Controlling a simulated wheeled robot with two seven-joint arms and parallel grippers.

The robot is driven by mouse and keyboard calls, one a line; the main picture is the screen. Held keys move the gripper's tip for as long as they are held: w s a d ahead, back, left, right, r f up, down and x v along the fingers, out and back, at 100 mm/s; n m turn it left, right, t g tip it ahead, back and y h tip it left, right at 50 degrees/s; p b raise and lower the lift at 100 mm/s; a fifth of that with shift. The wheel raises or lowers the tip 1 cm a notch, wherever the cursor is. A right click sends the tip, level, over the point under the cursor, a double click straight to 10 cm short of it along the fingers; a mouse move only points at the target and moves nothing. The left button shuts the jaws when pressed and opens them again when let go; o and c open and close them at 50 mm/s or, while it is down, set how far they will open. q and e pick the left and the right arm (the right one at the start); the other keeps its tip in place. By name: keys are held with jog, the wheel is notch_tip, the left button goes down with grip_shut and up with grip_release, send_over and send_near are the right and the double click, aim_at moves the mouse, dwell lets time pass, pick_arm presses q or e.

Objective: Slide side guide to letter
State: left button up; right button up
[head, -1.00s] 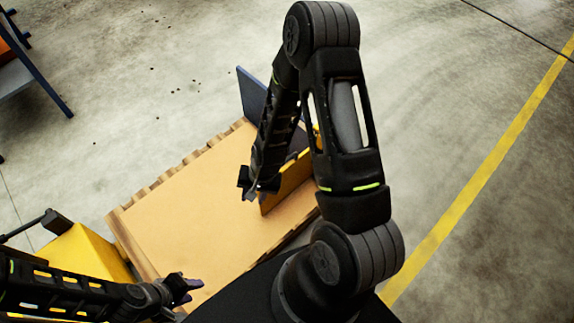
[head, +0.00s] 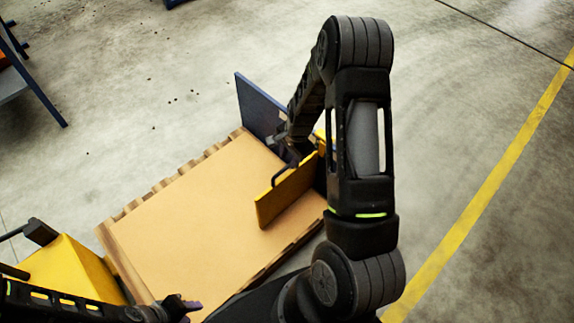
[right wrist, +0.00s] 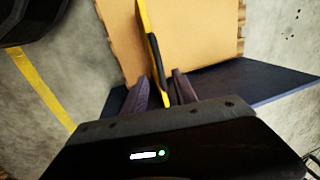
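The side guide (head: 284,192) is an upright yellow panel across the right part of a tan board (head: 205,210), with a dark handle on its left face. It also shows in the right wrist view (right wrist: 145,22), with the handle (right wrist: 155,55) along it. My right gripper (right wrist: 162,88) is open, its two fingers apart on either side of the guide's end and handle; I cannot tell whether they touch. In the head view my arm partly hides the guide's far end. My left gripper (head: 185,306) is at the board's near left edge, away from the guide. No letter markings are readable.
A dark blue upright panel (head: 258,105) stands at the board's far end, close to my right gripper. A yellow box (head: 65,275) is at the lower left. A blue-legged table (head: 30,75) stands far left. The board left of the guide is clear.

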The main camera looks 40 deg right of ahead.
aim_at(286, 167)
jog(key=f, duration=0.2)
jog(key=w+f, duration=0.1)
jog(key=f, duration=0.2)
jog(key=shift+b, duration=0.4)
grip_shut()
dwell(1.0)
